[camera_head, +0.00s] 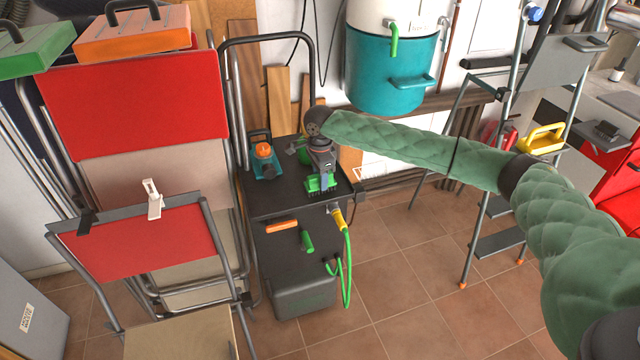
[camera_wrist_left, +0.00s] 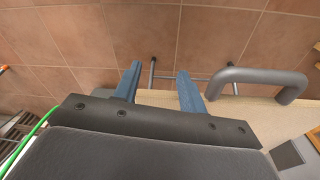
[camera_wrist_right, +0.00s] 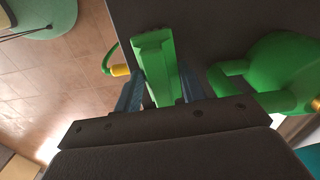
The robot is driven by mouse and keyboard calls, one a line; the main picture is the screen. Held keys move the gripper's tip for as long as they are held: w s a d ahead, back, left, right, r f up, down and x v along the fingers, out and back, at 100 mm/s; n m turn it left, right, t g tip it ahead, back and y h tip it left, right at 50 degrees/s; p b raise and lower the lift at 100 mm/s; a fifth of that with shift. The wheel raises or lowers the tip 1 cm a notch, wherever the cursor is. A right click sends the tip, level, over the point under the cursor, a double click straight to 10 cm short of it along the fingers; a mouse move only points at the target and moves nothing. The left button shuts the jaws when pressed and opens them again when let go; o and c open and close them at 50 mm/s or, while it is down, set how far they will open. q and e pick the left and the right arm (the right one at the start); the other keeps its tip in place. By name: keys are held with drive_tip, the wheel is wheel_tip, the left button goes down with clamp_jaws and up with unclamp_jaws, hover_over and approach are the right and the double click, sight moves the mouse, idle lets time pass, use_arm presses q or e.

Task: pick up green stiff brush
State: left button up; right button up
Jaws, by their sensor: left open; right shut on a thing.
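The green stiff brush (camera_head: 318,184) is at the front right of the dark cart top (camera_head: 262,204), right below my right gripper (camera_head: 323,174). In the right wrist view the green brush (camera_wrist_right: 154,65) lies lengthwise between the two blue fingers of the right gripper (camera_wrist_right: 160,88), which is shut on it. I cannot tell whether the brush still touches the cart top. My left gripper (camera_wrist_left: 158,74) shows only in the left wrist view. It is open with nothing between its fingers, above the tiled floor.
A teal and orange tool (camera_head: 264,160) stands at the back left of the cart top. A green object (camera_wrist_right: 275,75) is close to the right gripper. A yellow-ended green hose (camera_head: 345,240) hangs at the cart's right side. A folding ladder (camera_head: 480,170) stands to the right, with tiled floor between.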

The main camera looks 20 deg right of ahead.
drive_tip(key=shift+r, duration=0.15)
drive_tip(key=shift+r, duration=0.2)
wheel_tip(320, 180, up, 3)
drive_tip(key=shift+r+b, duration=0.1)
drive_tip(key=shift+b, duration=0.8)
use_arm(q)
wheel_tip(320, 180, up, 18)
drive_tip(key=b, duration=0.2)
drive_tip(key=shift+s+d+f, duration=0.15)
drive_tip(key=shift+d, duration=0.1)
use_arm(e)
drive_tip(key=s+d+r, duration=0.2)
drive_tip(key=s, duration=0.1)
drive_tip(key=s+d+r, duration=0.2)
drive_tip(key=s+d, duration=0.1)
drive_tip(key=s+d+r, duration=0.2)
drive_tip(key=s+r, duration=0.1)
drive_tip(key=shift+d, duration=0.25)
drive_tip(key=shift+o, duration=0.9)
drive_tip(key=shift+c, duration=0.4)
